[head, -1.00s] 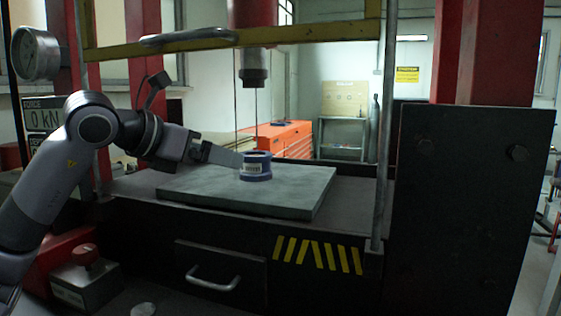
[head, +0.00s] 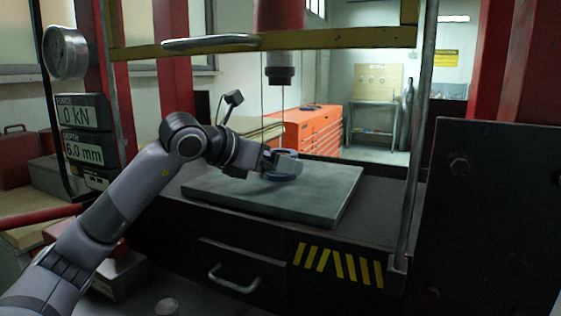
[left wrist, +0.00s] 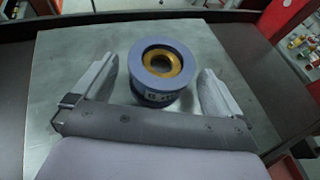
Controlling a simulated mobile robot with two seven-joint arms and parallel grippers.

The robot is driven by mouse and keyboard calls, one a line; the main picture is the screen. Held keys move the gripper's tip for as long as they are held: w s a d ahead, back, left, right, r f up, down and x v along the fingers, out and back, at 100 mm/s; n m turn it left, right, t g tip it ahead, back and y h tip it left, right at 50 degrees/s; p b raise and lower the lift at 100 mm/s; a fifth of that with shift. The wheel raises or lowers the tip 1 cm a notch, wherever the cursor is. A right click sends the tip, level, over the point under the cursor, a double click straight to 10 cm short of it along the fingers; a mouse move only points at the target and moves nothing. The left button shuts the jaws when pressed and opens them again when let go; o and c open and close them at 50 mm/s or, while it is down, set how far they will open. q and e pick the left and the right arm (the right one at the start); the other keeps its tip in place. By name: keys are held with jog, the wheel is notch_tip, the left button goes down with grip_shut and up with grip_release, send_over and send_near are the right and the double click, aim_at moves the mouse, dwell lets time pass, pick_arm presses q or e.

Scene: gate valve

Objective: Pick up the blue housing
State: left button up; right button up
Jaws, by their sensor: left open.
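The blue housing (head: 286,153) is a short ring standing upright on the grey plate (head: 330,191) of the press. In the head view my left gripper (head: 288,163) covers much of its near side. In the left wrist view the housing (left wrist: 146,52) shows its open top with a brass-coloured inside and a label low on its near side. My left gripper (left wrist: 157,70) is open, with one finger on each side of the housing. Gaps show between the fingers and the housing. My right gripper is in neither view.
The press ram (head: 280,70) hangs above the housing, and a yellow crossbar (head: 340,39) spans the front above my left arm. A metal post (head: 421,130) stands right of the plate. The plate's right part is bare. An orange tool cabinet (head: 318,132) stands behind.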

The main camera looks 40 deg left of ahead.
pick_arm(q)
jog(key=c, duration=1.5)
jog(key=shift+a+r, duration=0.1)
jog(key=shift+r, duration=0.1)
grip_shut()
jog(key=shift+r, duration=0.2)
